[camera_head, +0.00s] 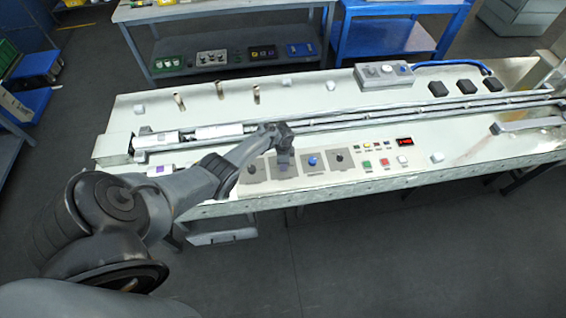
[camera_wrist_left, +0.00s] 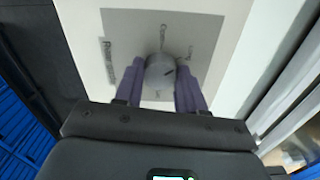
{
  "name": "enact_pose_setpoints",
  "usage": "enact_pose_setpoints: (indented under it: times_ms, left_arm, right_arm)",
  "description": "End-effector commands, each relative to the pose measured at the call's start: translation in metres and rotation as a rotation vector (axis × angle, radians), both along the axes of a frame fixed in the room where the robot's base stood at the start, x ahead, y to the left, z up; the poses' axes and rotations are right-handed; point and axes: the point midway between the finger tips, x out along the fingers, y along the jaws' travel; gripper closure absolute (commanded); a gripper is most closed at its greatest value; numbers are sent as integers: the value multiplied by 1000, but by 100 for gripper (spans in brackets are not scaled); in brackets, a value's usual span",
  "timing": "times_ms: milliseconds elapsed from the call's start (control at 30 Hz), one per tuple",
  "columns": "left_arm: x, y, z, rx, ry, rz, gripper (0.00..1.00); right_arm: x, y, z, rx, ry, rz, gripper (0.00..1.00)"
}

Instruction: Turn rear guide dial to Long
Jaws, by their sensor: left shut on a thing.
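A grey round dial (camera_wrist_left: 160,70) sits on a grey square plate (camera_wrist_left: 125,25) in the left wrist view. Its dark pointer line lies at a slant. In the head view my left gripper (camera_head: 284,160) reaches down over the front control panel and hides this dial. My right gripper is not in view.
A blue knob (camera_head: 312,161) and a black knob (camera_head: 340,157) sit on plates to the right. Coloured buttons (camera_head: 367,164) and a red display (camera_head: 404,141) lie further right. A long rail (camera_head: 350,120) runs behind my gripper.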

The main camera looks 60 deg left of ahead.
Motion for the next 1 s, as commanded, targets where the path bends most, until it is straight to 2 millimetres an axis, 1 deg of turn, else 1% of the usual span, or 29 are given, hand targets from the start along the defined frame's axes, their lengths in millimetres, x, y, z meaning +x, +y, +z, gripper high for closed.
enact_pose_setpoints:
  times_ms: [100, 300, 800, 833, 900, 1000]
  left_arm:
    - [0, 1, 0, 1, 0, -56, 91]
    - [-1, 1, -1, 0, 1, -112, 91]
    - [0, 0, -1, 0, 0, -131, 91]
    - [0, 0, -1, 0, 0, -131, 59]
    - [0, 0, -1, 0, 0, -131, 48]
    - [0, 0, -1, 0, 0, -131, 35]
  right_arm:
    - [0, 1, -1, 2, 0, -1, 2]
    - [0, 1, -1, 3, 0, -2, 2]
    - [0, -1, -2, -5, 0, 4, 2]
    - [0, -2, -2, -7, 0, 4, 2]
    - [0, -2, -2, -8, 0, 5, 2]
    - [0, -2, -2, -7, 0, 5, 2]
